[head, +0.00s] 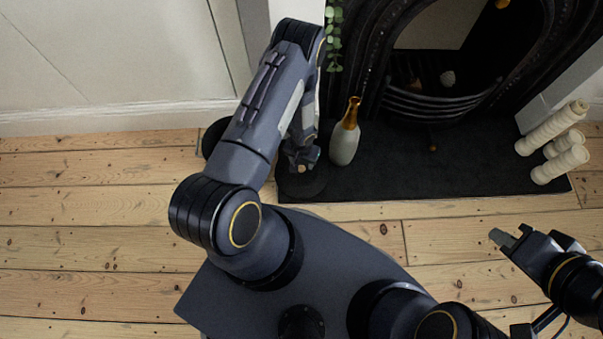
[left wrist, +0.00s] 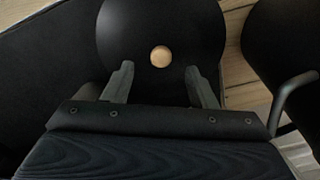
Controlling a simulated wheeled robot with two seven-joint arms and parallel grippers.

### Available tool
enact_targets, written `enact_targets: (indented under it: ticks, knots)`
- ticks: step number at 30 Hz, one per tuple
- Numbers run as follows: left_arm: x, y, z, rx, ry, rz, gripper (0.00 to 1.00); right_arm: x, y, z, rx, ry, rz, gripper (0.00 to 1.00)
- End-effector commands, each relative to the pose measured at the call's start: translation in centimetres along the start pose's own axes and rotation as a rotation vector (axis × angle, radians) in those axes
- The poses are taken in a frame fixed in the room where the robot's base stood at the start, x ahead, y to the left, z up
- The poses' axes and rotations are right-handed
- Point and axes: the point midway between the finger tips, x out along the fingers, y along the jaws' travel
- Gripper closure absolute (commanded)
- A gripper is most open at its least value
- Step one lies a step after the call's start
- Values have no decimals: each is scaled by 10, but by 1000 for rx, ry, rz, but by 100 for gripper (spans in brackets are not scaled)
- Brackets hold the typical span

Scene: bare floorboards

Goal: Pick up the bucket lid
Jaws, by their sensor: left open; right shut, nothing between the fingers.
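The bucket lid is a black disc (head: 300,187) with a round wooden knob (head: 301,169), lying low at the left end of the dark hearth. In the left wrist view the lid (left wrist: 160,22) fills the top middle, with its pale knob (left wrist: 161,56) near its centre. My left gripper (head: 303,158) is open above the lid. In the left wrist view its two fingers (left wrist: 159,71) point at the lid, one on either side of the knob's line, and nothing is held. My right gripper (head: 506,238) is shut and empty over the floorboards at the right.
A grey vase with a gold neck (head: 345,140) stands just right of the lid. A dark rounded object (head: 213,138) is partly hidden behind my left arm. Cream rolled pieces (head: 555,145) sit at the hearth's right end. The fireplace (head: 440,104) stands behind; the middle of the hearth is clear.

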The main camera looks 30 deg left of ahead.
Motion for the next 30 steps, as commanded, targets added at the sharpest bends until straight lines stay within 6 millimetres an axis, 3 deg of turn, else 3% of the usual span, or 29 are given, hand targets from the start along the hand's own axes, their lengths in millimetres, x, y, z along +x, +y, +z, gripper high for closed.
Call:
enact_targets:
  ticks: [9,18,30]
  knots:
    - [45,-2,-3,0,-1,0,48,22,10,11,0,0,0,100]
    - [49,-2,-4,-1,0,-1,48,22,10,11,0,0,0,100]
    - [49,-2,-4,-1,0,-1,100,22,10,11,0,0,0,100]
